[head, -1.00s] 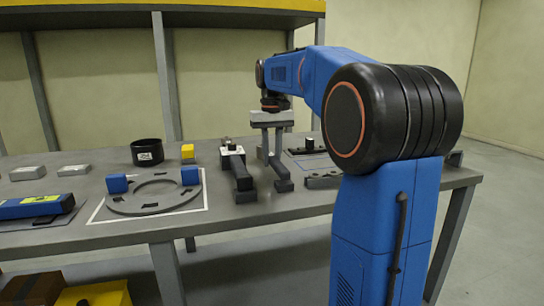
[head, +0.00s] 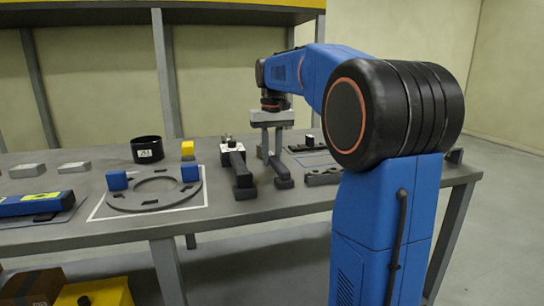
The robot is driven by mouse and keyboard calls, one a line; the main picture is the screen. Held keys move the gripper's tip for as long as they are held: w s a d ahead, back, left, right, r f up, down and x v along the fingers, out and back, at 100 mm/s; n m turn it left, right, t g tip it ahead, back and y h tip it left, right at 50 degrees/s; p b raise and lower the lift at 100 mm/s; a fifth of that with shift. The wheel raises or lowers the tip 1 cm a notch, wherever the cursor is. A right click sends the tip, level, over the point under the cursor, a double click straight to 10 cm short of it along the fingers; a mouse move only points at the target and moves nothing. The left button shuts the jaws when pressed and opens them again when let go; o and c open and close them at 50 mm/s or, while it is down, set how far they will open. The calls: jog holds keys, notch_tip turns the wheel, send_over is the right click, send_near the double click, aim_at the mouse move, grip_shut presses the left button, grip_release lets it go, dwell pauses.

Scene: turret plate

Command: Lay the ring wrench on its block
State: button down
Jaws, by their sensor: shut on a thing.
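My gripper (head: 273,158) hangs over the workbench right of its middle, with its two grey fingers pointing down. Dark grey shapes show at the fingertips; they look like part of the ring wrench (head: 284,183), but I cannot make out its ring or separate it clearly from the finger ends. It is low over the bench; I cannot tell whether it touches. A dark, low notched block (head: 322,177) lies just to the right of the gripper. I cannot tell whether it is the wrench's block.
A marked mat (head: 318,159) lies behind the notched block.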

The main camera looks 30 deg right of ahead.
jog(key=c, duration=1.5)
grip_release()
jog(key=shift+f, duration=0.1)
jog(key=shift+o, duration=0.2)
jog(key=shift+r, duration=3.55)
jog(key=shift+s, duration=0.1)
